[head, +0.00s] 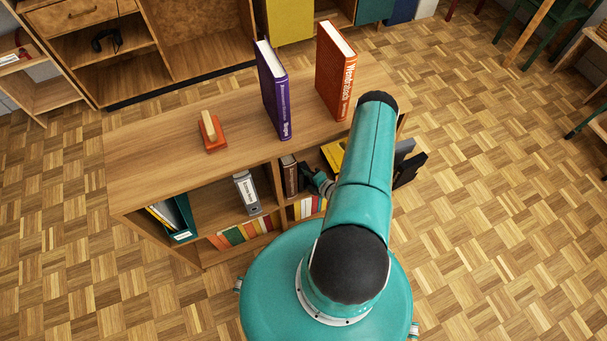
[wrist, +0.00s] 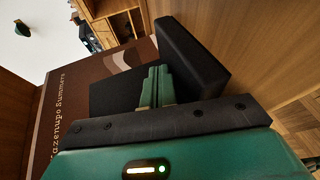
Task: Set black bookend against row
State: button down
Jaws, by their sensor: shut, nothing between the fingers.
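The black bookend (wrist: 192,52) shows in the wrist view as a thick dark slab with a flat dark plate on its left. My gripper (wrist: 155,75) has its two green fingers shut together, with nothing between them. The fingertips are right in front of the bookend; I cannot tell whether they touch it. A brown book (wrist: 75,105) with pale lettering on its cover stands beside the bookend's plate, with little or no gap visible. In the head view my gripper (head: 322,182) reaches into the shelf opening, close to the brown book (head: 291,176). The bookend is hard to make out there.
A low wooden bookcase (head: 150,185) stands in front of me. Its top carries a purple book (head: 272,90), an orange book (head: 335,72) and a small orange-red block (head: 213,135). A grey binder (head: 246,192) stands in the neighbouring compartment. Rows of books fill the lower shelf.

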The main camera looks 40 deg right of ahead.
jog(key=s+a, duration=0.2)
jog(key=s, duration=0.7)
jog(key=shift+s+a, duration=0.25)
jog(key=shift+s, duration=0.1)
jog(key=shift+s, duration=0.1)
dwell(0.4)
